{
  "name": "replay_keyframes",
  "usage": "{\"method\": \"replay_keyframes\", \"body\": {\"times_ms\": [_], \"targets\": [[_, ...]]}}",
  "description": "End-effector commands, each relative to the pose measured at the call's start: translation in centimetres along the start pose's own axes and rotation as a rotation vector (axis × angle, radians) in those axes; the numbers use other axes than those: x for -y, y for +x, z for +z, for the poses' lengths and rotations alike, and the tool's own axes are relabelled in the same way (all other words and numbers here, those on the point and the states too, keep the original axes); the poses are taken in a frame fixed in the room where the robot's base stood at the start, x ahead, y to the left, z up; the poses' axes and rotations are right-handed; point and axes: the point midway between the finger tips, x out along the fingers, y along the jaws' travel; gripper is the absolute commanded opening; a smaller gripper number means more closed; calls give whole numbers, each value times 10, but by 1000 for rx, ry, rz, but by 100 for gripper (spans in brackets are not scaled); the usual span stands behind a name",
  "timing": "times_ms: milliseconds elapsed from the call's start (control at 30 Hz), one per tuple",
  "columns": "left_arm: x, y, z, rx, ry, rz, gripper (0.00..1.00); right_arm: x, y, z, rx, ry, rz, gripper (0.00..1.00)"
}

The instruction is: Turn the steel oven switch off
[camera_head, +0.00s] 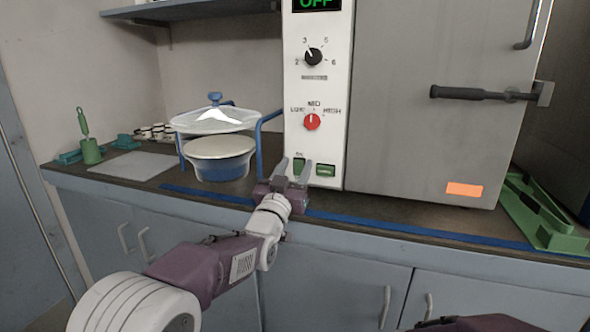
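The steel oven (430,95) stands on the counter, with a white control panel (293,85) on its left side. The display (316,4) at the top of the panel reads OFF in green. Below it are a black dial (313,57) and a red dial (312,122). Two green switches sit at the panel's foot, a left one (299,166) and a right one (325,170). My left gripper (295,165) is in front of the panel's foot with its fingers apart and nothing between them. The left switch appears between the fingertips; contact cannot be told. My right gripper is out of view.
A green tray (550,225) lies at the right. The oven's dark handle (465,93) sticks out. A grey mat (133,164) and green holder (91,152) are at far left.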

Motion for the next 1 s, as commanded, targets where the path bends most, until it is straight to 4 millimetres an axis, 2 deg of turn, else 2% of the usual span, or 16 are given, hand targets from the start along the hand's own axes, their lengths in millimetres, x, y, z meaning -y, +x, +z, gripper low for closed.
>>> {"method": "replay_keyframes", "body": {"times_ms": [267, 367, 567, 733, 833, 1000], "targets": [[0, -1, 0, 0, 0, 0, 45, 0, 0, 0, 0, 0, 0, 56], [0, -7, -1, 0, 0, 0, 45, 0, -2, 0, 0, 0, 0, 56], [0, -42, -2, 2, 0, 0, 45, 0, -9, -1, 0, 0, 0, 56], [0, -78, 4, -2, 0, 0, 45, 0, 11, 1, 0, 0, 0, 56], [0, -88, 2, -1, 0, 0, 45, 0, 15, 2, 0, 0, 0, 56], [0, -91, 0, 0, 0, 0, 45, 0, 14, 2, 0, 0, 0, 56]]}}
